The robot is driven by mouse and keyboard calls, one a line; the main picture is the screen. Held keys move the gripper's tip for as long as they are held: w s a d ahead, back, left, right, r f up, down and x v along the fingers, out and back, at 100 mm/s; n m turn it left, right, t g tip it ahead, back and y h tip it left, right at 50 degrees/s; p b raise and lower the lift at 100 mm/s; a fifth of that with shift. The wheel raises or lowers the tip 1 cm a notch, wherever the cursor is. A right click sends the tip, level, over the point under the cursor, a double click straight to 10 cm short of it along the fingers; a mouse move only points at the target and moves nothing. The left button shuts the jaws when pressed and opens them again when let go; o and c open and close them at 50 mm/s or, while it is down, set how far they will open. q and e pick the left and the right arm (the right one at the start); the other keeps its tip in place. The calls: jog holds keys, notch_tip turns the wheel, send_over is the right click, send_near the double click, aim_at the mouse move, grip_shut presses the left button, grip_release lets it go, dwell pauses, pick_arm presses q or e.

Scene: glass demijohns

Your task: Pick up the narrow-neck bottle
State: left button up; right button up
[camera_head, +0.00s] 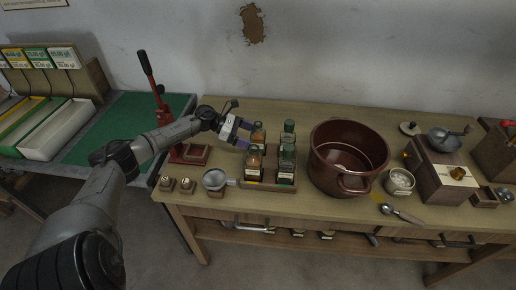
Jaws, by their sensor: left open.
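Several small glass bottles with labels stand in a wooden tray (262,187) on the wooden table. An amber-filled bottle (258,134) is at back left and a dark green-topped bottle (288,134) at back right. Another amber-filled bottle (254,163) is at front left and a green one (286,164) at front right. I cannot tell for sure which is the narrow-neck bottle. My left gripper (246,134) is open, its purple fingers just left of the back left bottle. Whether they touch it is unclear. My right gripper is out of view.
A large brown pot (347,157) stands right of the bottles. A funnel-like metal cup (215,181) and two small wooden blocks are at front left. A red lever press (162,110) stands behind my arm.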

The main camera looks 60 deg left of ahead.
aim_at(258, 139)
pick_arm(q)
jog(key=shift+x, duration=2.25)
jog(key=shift+c, duration=0.3)
jog(key=c, duration=1.2)
